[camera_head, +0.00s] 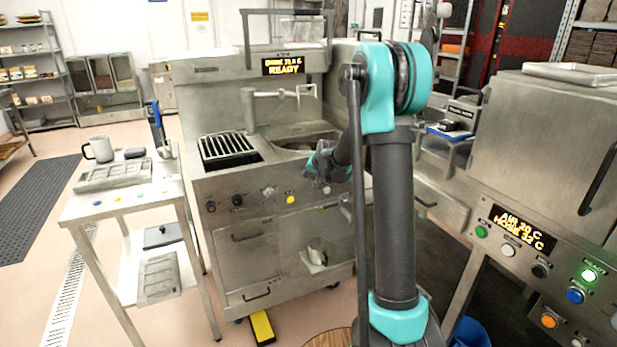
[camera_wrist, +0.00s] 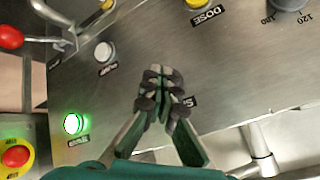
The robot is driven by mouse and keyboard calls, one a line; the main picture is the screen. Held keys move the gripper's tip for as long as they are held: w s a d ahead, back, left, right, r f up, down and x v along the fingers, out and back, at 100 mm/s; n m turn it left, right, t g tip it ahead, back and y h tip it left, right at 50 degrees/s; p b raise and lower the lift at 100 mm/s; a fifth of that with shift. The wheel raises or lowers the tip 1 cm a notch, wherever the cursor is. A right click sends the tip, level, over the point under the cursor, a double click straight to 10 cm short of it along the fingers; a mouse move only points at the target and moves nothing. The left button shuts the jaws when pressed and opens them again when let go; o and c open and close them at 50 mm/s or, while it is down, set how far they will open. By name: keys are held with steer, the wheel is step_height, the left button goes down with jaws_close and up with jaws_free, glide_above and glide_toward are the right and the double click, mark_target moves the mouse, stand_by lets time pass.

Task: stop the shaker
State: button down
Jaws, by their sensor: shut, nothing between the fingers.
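My gripper (camera_head: 322,168) is in front of the steel machine's (camera_head: 228,192) upper front edge, right of its grate. In the wrist view my gripper (camera_wrist: 160,76) is shut and empty, its fingertips over the control panel (camera_wrist: 235,62). A small label (camera_wrist: 190,102) beginning with S is partly covered by the fingers. Any control belonging to it is hidden, and I cannot tell whether the fingers touch the panel. A lit green button (camera_wrist: 72,123) is lower left of the fingertips, and a white button (camera_wrist: 104,51) is upper left. No control is readable as the shaker's.
A yellow button (camera_wrist: 199,3) labelled DOSE and a grey dial (camera_wrist: 289,4) are at the top. A red ball handle (camera_wrist: 10,37) and a red button (camera_wrist: 16,156) are at the left. A metal pipe (camera_wrist: 260,148) is lower right. A cart (camera_head: 130,198) stands left.

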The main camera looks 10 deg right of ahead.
steer(key=shift+s+d, duration=0.1)
steer(key=shift+s, duration=0.3)
steer(key=s, duration=0.2)
steer(key=s+d, duration=0.1)
steer(key=s, duration=0.2)
steer(key=shift+s+d, duration=0.3)
steer(key=shift+d, duration=0.1)
